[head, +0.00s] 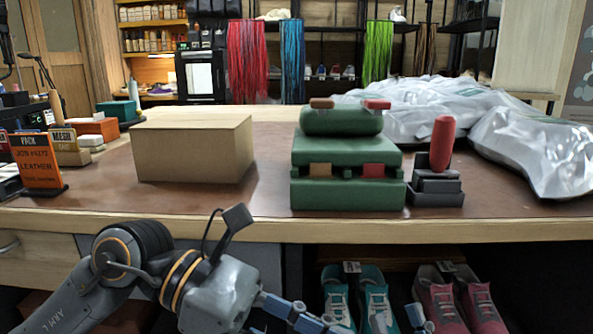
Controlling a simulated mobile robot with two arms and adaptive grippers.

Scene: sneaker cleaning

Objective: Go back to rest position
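My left arm comes in from the lower left, below the table's front edge. Its gripper (300,318) points to the right at the bottom edge and is partly cut off, so I cannot tell how far its fingers are apart. Only the fingertips of my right gripper (398,320) show at the bottom edge, in front of the sneakers. They stand apart with nothing seen between them. Neither gripper touches the table.
The brown table (230,205) carries a cardboard box (190,150), stacked green cases (345,165), a red-handled tool (442,143) in a dark holder and plastic bags (535,150). An orange sign (38,162) stands left. Teal sneakers (375,300) and pink sneakers (480,305) sit below.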

